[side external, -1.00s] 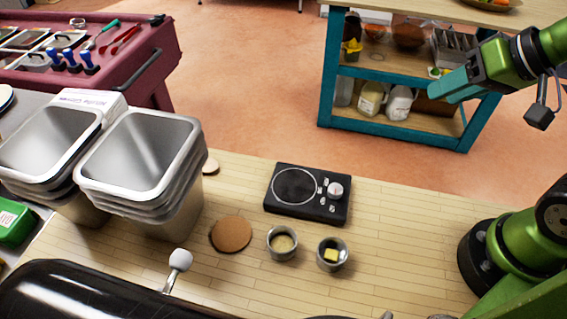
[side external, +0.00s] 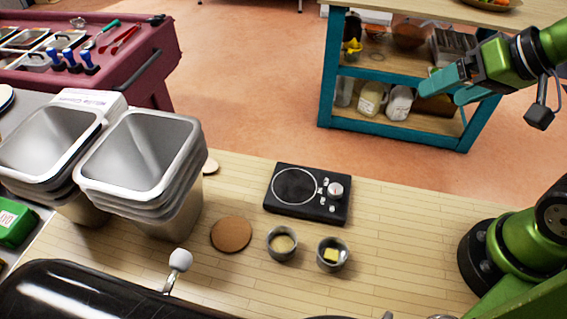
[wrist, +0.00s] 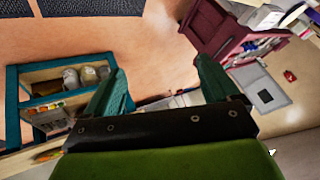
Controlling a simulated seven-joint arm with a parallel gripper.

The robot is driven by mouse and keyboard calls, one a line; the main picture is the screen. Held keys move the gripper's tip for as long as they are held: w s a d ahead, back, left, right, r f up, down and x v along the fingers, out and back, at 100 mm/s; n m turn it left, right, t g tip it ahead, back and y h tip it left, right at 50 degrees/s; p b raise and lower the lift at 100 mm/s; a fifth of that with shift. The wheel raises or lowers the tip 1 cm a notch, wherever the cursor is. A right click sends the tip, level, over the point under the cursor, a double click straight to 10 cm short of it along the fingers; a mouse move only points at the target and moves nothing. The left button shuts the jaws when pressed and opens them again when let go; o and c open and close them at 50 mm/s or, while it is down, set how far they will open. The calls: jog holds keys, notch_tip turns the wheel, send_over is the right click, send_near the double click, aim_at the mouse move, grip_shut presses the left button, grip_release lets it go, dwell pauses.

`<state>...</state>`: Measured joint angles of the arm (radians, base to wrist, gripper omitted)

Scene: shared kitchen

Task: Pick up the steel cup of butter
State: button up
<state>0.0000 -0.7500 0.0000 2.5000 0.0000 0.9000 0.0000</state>
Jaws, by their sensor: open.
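The steel cup of butter (side external: 332,254) stands upright on the wooden counter, with a yellow block of butter inside. A second small steel cup (side external: 282,243) with pale contents stands just left of it. My gripper (side external: 448,90) is high at the upper right, well above and away from the cups. Its teal fingers are apart and empty. In the wrist view my gripper (wrist: 160,88) shows two spread fingers with nothing between them, and neither cup can be made out there.
A black scale or burner (side external: 308,192) with a knob lies behind the cups. A round brown disc (side external: 231,234) lies left of them. Stacked steel pans (side external: 140,165) stand further left. A black lid (side external: 80,290) fills the front left.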

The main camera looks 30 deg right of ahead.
jog(key=m+g, duration=0.7)
jog(key=g, duration=0.1)
send_over(330, 260)
jog(key=shift+h, duration=0.4)
jog(key=f, duration=1.2)
jog(key=d+f, duration=0.1)
jog(key=f, duration=1.1)
jog(key=shift+w+a, duration=0.1)
jog(key=shift+a, duration=0.25)
